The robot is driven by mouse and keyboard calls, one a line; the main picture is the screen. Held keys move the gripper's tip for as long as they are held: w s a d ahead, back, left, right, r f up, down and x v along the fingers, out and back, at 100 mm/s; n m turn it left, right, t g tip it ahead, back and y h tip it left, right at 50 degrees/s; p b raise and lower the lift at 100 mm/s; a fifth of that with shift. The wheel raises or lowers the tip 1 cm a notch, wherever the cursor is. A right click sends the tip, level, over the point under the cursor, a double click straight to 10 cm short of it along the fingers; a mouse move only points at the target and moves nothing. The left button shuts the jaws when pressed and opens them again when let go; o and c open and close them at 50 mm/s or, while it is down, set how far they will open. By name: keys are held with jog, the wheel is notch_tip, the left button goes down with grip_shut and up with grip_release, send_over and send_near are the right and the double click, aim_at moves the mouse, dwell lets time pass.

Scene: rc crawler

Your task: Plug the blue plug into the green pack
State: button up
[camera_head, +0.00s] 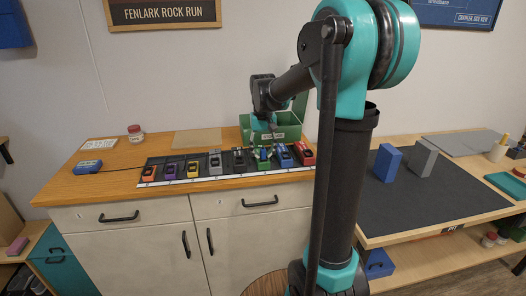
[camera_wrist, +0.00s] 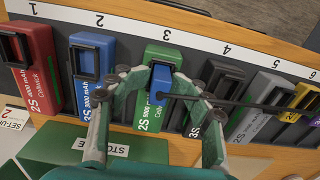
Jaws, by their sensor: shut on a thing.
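The green pack (camera_wrist: 150,113) stands in the row at number 3, between a blue pack (camera_wrist: 84,78) and a black pack (camera_wrist: 222,82). In the head view, the green pack (camera_head: 264,166) is partly hidden under my gripper (camera_head: 264,142). In the wrist view, my gripper (camera_wrist: 161,88) is shut on the small blue plug (camera_wrist: 160,81), with a finger on either side. The plug overlaps the top end of the green pack, and a black cable runs from it to the right. I cannot tell whether the plug is seated or only above the socket.
Red (camera_wrist: 33,65), grey (camera_wrist: 258,105) and other packs stand close on both sides in a numbered rack. A green box (camera_head: 284,131) stands behind the row. The counter's left middle is mostly clear.

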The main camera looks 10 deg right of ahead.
aim_at(263, 149)
jog(key=shift+r, duration=0.1)
dwell(0.5)
notch_tip(263, 149, up, 13)
jog(key=s+d+f+t, duration=0.2)
jog(key=s+f, duration=0.9)
jog(key=f, duration=0.2)
jog(key=s+d+f+t, duration=0.2)
jog(key=s+f, duration=0.9)
jog(key=f, duration=0.3)
jog(key=shift+r, duration=0.1)
